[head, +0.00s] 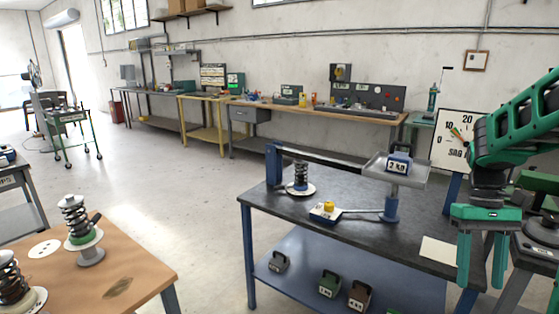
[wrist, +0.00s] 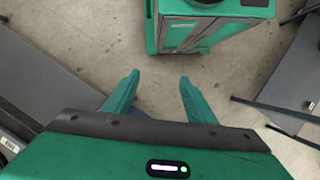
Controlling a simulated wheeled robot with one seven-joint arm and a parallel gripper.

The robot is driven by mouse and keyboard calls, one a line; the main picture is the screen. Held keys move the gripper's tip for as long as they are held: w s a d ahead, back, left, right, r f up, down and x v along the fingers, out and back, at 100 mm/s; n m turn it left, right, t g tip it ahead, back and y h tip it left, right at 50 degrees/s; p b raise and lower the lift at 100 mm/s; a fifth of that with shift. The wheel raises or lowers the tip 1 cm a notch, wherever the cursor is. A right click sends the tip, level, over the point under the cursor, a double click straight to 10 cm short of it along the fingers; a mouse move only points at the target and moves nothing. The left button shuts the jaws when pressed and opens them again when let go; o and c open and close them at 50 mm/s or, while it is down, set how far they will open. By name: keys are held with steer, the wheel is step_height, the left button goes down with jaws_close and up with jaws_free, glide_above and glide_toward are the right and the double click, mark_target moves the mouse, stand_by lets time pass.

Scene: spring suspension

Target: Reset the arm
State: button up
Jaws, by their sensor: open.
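My gripper (head: 483,262) hangs at the right of the head view, fingers pointing down, in front of the dark bench's right end. In the wrist view its two green fingers (wrist: 158,92) are apart with nothing between them, over bare concrete floor. My green arm comes in from the right edge above it. The gripper touches no object that I can see.
A dark bench (head: 345,214) carries a spring (head: 299,178) on a rig, a 2 kg weight (head: 398,164) on a raised tray, and a yellow-buttoned box (head: 326,211). Several weights (head: 329,284) sit on its lower shelf. A wooden table (head: 135,268) holds springs at left. Open floor lies between.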

steer(key=s+a+m+t, duration=0.4)
steer(key=s, duration=1)
steer(key=shift+s+f+h, duration=0.25)
steer(key=shift+f+h, duration=0.05)
steer(key=shift+f, duration=0.05)
steer(key=shift+a, duration=0.1)
steer(key=shift+w+f, duration=0.25)
steer(key=shift+w, duration=0.4)
steer(key=shift+s, duration=0.1)
